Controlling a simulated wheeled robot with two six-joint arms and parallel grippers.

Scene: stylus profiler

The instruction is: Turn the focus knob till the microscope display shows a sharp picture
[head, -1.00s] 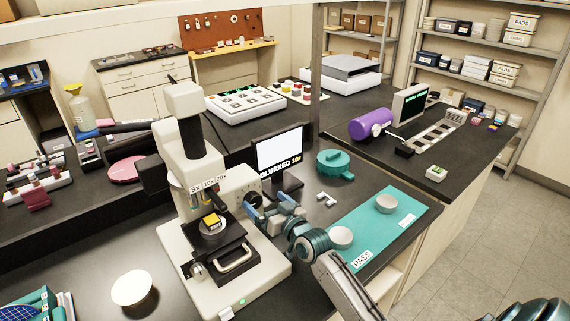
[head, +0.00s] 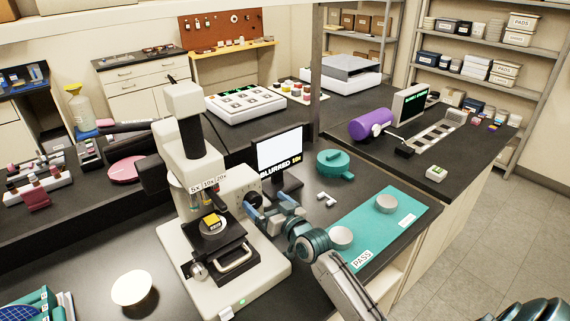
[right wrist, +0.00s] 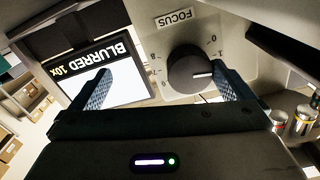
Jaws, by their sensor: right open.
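The white microscope (head: 222,205) stands on the dark bench with a small yellow sample (head: 212,221) on its stage. Its dark round focus knob (head: 254,198) is on the right side, and shows in the right wrist view (right wrist: 192,70) under a FOCUS label, with a white pointer line. The microscope display (head: 280,150) has a pale blank screen and reads BLURRED 10x; it also shows in the right wrist view (right wrist: 120,85). My right gripper (head: 262,213) is open at the knob. In the right wrist view its fingers (right wrist: 168,88) are spread wide, the knob nearer the right finger. My left gripper is out of view.
A teal PASS mat (head: 375,230) with two grey round pieces lies right of my right arm. A teal lidded pot (head: 335,164) and a small grey part (head: 327,199) are behind it.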

